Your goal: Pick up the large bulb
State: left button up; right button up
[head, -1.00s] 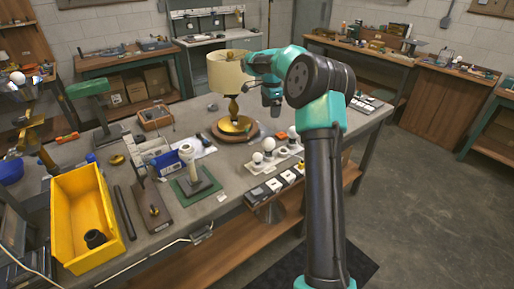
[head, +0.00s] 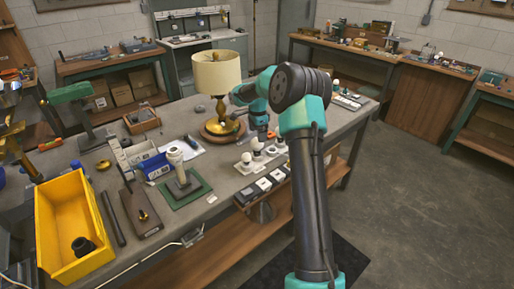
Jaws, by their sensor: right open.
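A row of white bulbs stands on a light holder at the front edge of the bench. The nearest bulb (head: 246,158) and the one behind it (head: 257,145) show clearly; a third is partly hidden by my right arm. I cannot tell for sure which is the large bulb. My right gripper (head: 265,135) is open and points down just behind and above the row, apart from the front bulbs as far as I can see. Its fingertips are small and partly hidden. My left gripper is not in view.
A brass lamp with a cream shade (head: 217,74) stands on a round wooden base just left of my right gripper. A white socket post on a green plate (head: 184,194) stands nearer. A yellow bin (head: 70,215) is at the left. Switch blocks (head: 263,184) line the front edge.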

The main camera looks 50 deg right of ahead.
aim_at(257, 148)
jog(key=shift+f, duration=0.25)
jog(key=shift+s+a+f, duration=0.1)
jog(key=shift+s+f, duration=0.05)
jog(key=shift+f, duration=1.2)
jog(key=shift+s+f, duration=0.1)
jog(key=shift+f, duration=1.2)
jog(key=c, duration=0.9)
jog(key=shift+r, duration=0.1)
